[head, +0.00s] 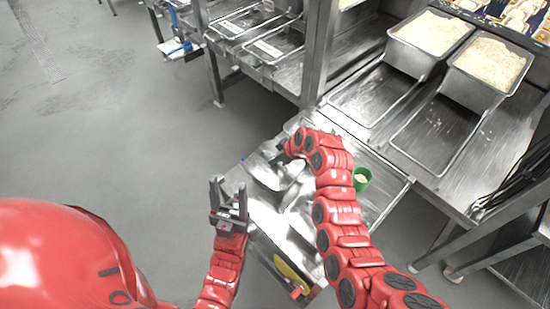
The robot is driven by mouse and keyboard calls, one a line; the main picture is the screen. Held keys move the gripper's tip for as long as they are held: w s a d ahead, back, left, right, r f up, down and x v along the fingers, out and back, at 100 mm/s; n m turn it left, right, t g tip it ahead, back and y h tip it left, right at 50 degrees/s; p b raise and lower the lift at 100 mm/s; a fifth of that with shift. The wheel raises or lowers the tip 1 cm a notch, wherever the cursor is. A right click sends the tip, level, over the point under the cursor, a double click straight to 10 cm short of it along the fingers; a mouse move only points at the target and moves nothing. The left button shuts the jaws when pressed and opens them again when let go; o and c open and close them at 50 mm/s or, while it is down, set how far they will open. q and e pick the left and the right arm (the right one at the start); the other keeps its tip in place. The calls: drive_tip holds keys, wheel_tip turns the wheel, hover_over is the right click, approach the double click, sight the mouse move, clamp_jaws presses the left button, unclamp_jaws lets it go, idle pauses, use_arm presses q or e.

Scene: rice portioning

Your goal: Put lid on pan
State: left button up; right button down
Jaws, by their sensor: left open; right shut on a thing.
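My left gripper (229,196) is open and empty, its two dark fingers pointing up the picture, left of the metal cart. My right gripper (287,153) is at the far end of the red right arm, mostly hidden by its own wrist. It is shut on a shiny metal piece that looks like the lid (266,172), which appears tilted over the cart top. Whether the lid touches anything below is unclear. Two metal pans full of rice, one left (432,34) and one right (489,66), stand open at the upper right.
The steel cart (385,198) holds a green cup (361,179) with pale contents and a yellow item (290,272) near its front. A steel shelf post (318,60) rises behind.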

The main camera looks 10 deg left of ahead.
drive_tip(key=c, duration=0.8)
unclamp_jaws()
drive_tip(key=shift+c, duration=0.2)
drive_tip(key=shift+d, duration=0.1)
drive_tip(key=shift+d+r+b, duration=0.15)
drive_tip(key=shift+r+b, duration=0.15)
drive_tip(key=shift+r, duration=0.05)
drive_tip(key=p+v, duration=0.7)
drive_tip(key=v, duration=0.9)
drive_tip(key=shift+s+r, duration=0.15)
drive_tip(key=shift+r, duration=0.1)
drive_tip(key=shift+d, duration=0.1)
